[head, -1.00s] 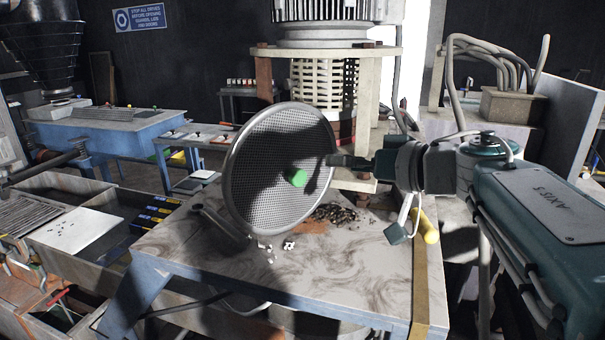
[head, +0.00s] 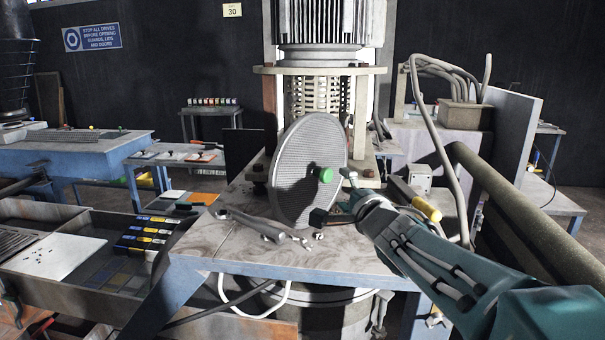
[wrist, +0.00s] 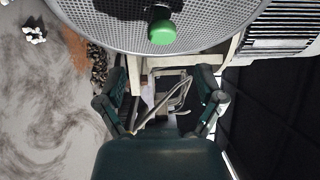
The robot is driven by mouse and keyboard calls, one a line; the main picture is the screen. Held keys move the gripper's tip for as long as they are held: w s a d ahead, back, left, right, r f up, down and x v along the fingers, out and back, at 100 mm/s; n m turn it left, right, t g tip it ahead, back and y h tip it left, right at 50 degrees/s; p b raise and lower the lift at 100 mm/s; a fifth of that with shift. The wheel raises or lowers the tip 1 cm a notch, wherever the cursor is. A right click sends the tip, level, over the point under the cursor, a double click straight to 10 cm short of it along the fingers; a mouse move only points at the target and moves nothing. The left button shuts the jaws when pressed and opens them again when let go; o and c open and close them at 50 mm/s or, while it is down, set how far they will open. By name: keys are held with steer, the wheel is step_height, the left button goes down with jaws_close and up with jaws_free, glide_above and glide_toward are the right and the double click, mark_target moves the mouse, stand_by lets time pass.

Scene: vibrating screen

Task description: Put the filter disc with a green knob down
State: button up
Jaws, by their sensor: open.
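The filter disc (head: 300,160) is a round grey mesh plate with a metal rim. It stands on edge, slightly tilted, on the marbled worktop in front of the machine column. Its green knob (head: 324,174) faces right towards my arm. In the wrist view the disc (wrist: 105,25) fills the top, with the green knob (wrist: 162,32) beyond the fingertips. My gripper (wrist: 160,88) is open and empty, its two fingers spread apart below the knob. In the head view my gripper (head: 346,178) is just right of the knob; contact there is hard to judge.
The worktop (head: 215,240) has a metal tool (head: 262,224) lying left of the disc and small white bits near its foot. A yellow-ended bar (head: 425,208) lies at the right. The machine column (head: 315,90) rises behind. Trays stand at left.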

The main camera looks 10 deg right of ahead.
mark_target(321, 179)
steer(key=w+a, duration=0.3)
steer(key=shift+w, duration=0.15)
steer(key=w, duration=0.3)
steer(key=shift+w+d, duration=0.1)
steer(key=shift+w, duration=0.05)
steer(key=shift+w+d+r, duration=0.1)
steer(key=shift+w+d, duration=0.1)
steer(key=shift+d, duration=0.15)
steer(key=shift+a, duration=0.6)
jaws_close()
steer(key=shift+d, duration=0.1)
